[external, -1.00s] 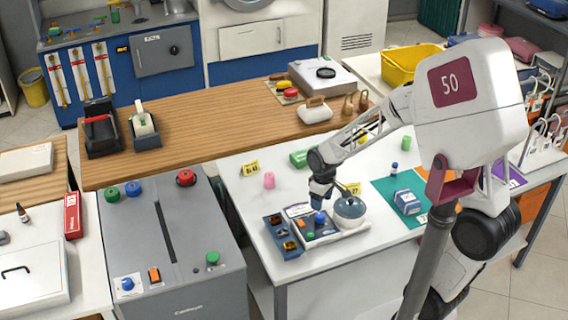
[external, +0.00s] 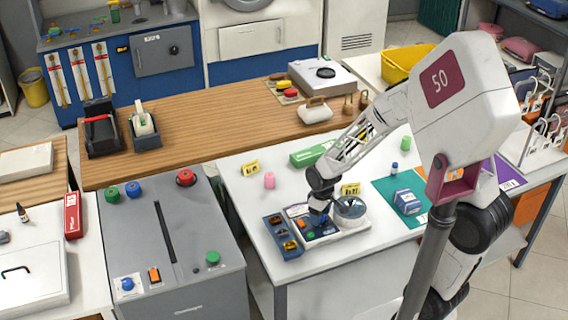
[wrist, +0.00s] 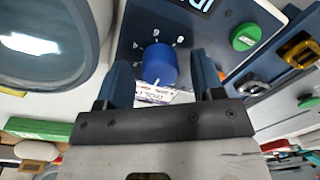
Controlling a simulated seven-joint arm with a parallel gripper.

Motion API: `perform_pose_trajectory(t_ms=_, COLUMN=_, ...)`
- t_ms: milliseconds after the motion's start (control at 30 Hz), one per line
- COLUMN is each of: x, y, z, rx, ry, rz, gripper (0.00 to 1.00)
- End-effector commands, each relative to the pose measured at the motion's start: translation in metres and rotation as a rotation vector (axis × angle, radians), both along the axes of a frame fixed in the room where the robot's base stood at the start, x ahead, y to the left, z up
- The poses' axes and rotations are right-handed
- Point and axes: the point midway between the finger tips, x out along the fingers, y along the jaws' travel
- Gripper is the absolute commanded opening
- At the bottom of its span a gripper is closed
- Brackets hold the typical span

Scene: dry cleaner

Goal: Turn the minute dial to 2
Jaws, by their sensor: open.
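The blue dial (wrist: 159,64) sits on a dark panel in the wrist view, with small white marks around it that are too small to read surely. My gripper (wrist: 164,80) is open, with one finger on either side of the dial; I cannot tell whether they touch it. In the external view my gripper (external: 318,222) points down over the control panel (external: 325,236) on the white table and mostly hides the dial.
A round-topped part (external: 350,208) stands right beside the panel. A green button (wrist: 245,37) is near the dial. A blue tray (external: 283,237) with small clips lies to the left. A blue-and-white box (external: 407,201) sits on the teal mat to the right.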

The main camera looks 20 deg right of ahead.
Motion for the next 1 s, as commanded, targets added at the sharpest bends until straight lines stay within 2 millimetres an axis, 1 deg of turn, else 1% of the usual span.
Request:
perform_pose_trajectory(t_ms=33, x=0.0000, y=0.0000, z=0.0001, rx=0.000, ry=0.000, rz=0.000, gripper=0.58)
perform_pose_trajectory(t_ms=333, x=0.0000, y=0.0000, z=0.0002, rx=0.000, ry=0.000, rz=0.000, gripper=0.12)
perform_pose_trajectory(t_ms=667, x=-0.0001, y=0.0000, z=0.0002, rx=0.000, ry=0.000, rz=-0.030, gripper=0.12)
perform_pose_trajectory(t_ms=867, x=-0.0002, y=-0.0001, z=0.0002, rx=0.000, ry=0.000, rz=-0.111, gripper=0.12)
perform_pose_trajectory(t_ms=1000, x=-0.0002, y=-0.0003, z=0.0003, rx=0.000, ry=0.000, rz=-0.201, gripper=0.12)
